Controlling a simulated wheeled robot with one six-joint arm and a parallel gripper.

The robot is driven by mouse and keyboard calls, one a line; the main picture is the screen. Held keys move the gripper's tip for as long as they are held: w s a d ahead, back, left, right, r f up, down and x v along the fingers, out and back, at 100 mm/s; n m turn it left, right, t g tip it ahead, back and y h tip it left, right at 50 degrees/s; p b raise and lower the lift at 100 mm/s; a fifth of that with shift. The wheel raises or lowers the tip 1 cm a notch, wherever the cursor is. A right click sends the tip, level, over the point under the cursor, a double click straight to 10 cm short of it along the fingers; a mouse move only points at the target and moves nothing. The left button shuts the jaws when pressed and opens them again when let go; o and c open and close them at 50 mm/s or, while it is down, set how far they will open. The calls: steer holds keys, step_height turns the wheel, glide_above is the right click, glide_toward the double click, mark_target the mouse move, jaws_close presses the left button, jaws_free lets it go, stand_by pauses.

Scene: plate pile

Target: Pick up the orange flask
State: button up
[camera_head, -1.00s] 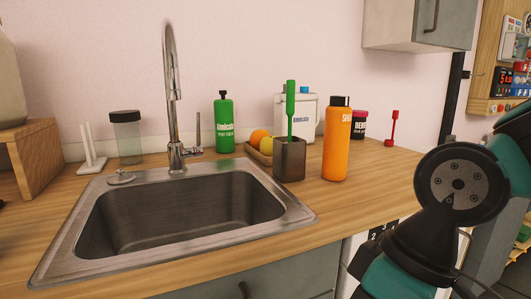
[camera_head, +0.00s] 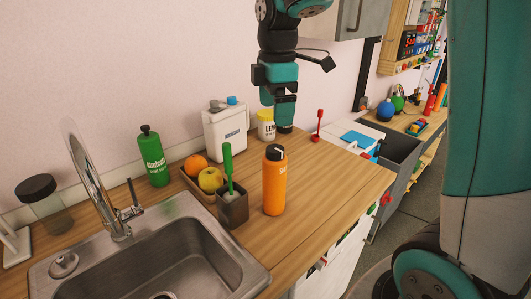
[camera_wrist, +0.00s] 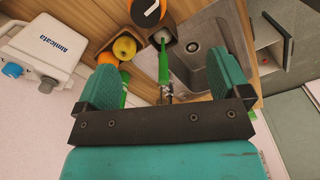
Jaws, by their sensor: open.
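The orange flask (camera_head: 274,188) with a black cap stands upright on the wooden counter, right of the sink. In the wrist view its cap and orange rim (camera_wrist: 148,12) show at the top edge, seen from above, partly cut off. My gripper (camera_head: 285,118) hangs over the counter, pointing down, above and behind the flask and apart from it. In the wrist view its two teal fingers are spread wide with nothing held between them (camera_wrist: 165,80).
Beside the flask stands a dark holder (camera_head: 233,209) with a green brush (camera_head: 228,165). A tray with an orange (camera_head: 195,165) and a yellow apple (camera_head: 210,180) is left of it. Counter right of the flask is clear.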

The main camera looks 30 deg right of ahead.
steer(key=w+d+r, duration=0.1)
steer(key=r, duration=0.1)
steer(key=p, duration=0.3)
glide_toward(275, 159)
steer(key=shift+n, duration=0.3)
steer(key=f, duration=0.2)
steer(key=w+f, duration=0.1)
steer(key=f, duration=0.1)
steer(key=w+f, duration=0.1)
steer(key=f, duration=0.1)
steer(key=shift+d+f, duration=0.35)
steer(key=shift+d, duration=0.05)
steer(key=shift+d+f+p, duration=0.1)
steer(key=shift+f+p, duration=0.8)
steer(key=shift+f, duration=1.85)
steer(key=c, duration=1.6)
steer(key=shift+c, duration=0.6)
steer(key=shift+r, duration=0.2)
